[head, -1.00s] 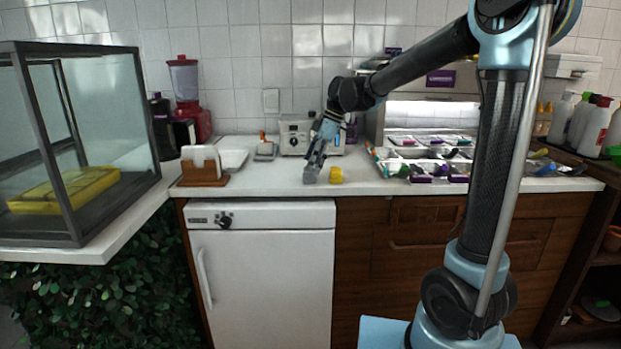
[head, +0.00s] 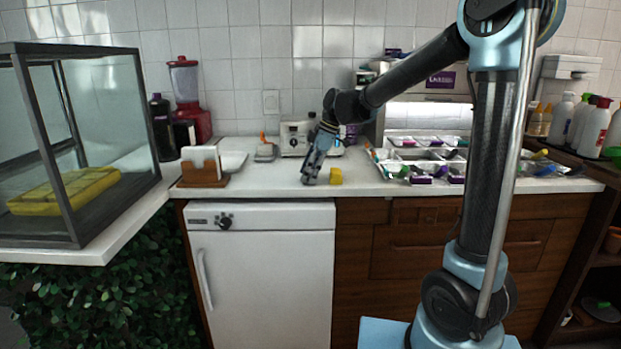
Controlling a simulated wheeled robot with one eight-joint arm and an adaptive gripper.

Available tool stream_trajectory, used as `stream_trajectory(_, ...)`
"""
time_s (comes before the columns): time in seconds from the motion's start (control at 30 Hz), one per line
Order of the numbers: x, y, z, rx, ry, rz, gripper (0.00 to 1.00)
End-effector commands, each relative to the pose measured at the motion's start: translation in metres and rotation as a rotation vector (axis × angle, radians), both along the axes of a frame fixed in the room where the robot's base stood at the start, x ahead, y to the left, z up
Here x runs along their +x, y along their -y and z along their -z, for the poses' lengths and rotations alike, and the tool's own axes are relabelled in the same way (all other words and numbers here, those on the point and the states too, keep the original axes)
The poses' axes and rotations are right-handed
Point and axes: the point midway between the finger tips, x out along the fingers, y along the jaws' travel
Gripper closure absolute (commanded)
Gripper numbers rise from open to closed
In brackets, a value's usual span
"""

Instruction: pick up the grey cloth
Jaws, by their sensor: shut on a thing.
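My gripper (head: 311,171) points down at the white counter, near its front edge. It is shut on the grey cloth (head: 308,181), a small grey patch at the fingertips. The fingers hide most of the cloth, and I cannot tell whether it is clear of the counter.
A toaster-like appliance (head: 297,138) is behind. Topping trays (head: 412,142) fill the right counter. A wooden napkin holder (head: 203,180) stands left, and a glass case (head: 108,140) is farther left. Clear counter lies left of my gripper.

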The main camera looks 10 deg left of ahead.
Motion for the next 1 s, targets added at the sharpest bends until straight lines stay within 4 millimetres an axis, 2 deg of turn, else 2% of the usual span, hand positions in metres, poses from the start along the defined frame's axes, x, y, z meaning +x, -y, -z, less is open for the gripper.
stream_trajectory(0.13,0.000,0.000,-0.003,0.000,0.000,0.000,0.71)
stream_trajectory(0.27,0.000,0.000,-0.014,0.000,0.000,0.000,0.71)
stream_trajectory(0.6,0.000,0.000,-0.071,0.000,0.000,0.000,0.71)
stream_trajectory(0.73,0.000,0.000,-0.088,0.000,0.000,0.000,0.71)
stream_trajectory(1.0,0.000,0.000,-0.100,0.000,0.000,0.000,0.71)
